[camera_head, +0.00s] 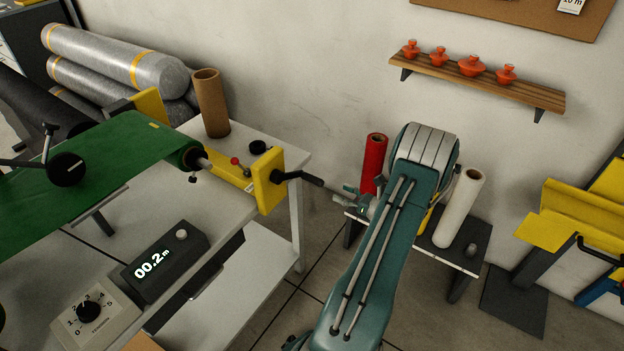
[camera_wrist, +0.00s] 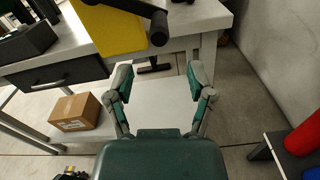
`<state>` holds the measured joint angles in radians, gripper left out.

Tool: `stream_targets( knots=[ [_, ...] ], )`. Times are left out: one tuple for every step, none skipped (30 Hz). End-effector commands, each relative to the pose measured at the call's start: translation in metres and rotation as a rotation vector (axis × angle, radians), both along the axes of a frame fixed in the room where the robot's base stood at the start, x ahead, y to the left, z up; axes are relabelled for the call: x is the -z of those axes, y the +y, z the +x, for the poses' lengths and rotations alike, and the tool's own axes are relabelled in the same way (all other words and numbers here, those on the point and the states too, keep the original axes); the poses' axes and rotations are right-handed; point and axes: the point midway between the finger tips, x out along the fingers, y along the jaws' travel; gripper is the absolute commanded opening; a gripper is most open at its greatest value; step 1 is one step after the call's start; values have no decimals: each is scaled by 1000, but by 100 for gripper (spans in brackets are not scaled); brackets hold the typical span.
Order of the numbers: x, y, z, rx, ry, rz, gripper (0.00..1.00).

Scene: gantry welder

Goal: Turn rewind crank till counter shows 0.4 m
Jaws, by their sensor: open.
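The rewind crank (camera_head: 300,178) is a black arm with a handle on the yellow end block (camera_head: 268,181) at the bench's right end. The crank also shows at the top of the wrist view (camera_wrist: 157,22), beyond my fingertips. The counter (camera_head: 165,262) is a dark box reading 00.2 m. Green sheet (camera_head: 100,165) runs onto a roll (camera_head: 190,155) beside the yellow bracket. My gripper (camera_wrist: 158,75) is open and empty, its two fingers spread apart. In the head view my gripper (camera_head: 355,200) is right of the crank handle, apart from it.
A dial box (camera_head: 95,315) sits front left on the bench. A cardboard tube (camera_head: 211,103) stands behind the roll. A red roll (camera_head: 374,163) and a white roll (camera_head: 459,208) stand on a low stand at right. A cardboard box (camera_wrist: 75,112) sits on the lower shelf.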

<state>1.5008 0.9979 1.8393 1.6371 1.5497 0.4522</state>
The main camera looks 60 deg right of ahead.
Motion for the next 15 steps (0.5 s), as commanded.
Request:
stream_targets(
  knots=[
    [0, 0, 1, 0, 0, -62, 69],
    [0, 0, 1, 0, 0, -97, 69],
    [0, 0, 1, 0, 0, -135, 69],
    [0, 0, 1, 0, 0, -157, 69],
    [0, 0, 1, 0, 0, -172, 69],
    [0, 0, 2, 0, 0, -187, 69],
    [0, 0, 3, 0, 0, -193, 69],
    [0, 0, 5, -1, 0, -195, 69],
    [0, 0, 8, -1, 0, -196, 69],
    [0, 0, 11, -1, 0, -196, 69],
    [0, 1, 14, -2, 0, -196, 69],
    [0, 1, 21, -4, 0, -195, 69],
    [0, 1, 26, -3, 0, -195, 69],
    [0, 1, 32, -4, 0, -195, 69],
    [0, 1, 39, -4, -1, -195, 69]
  ],
)
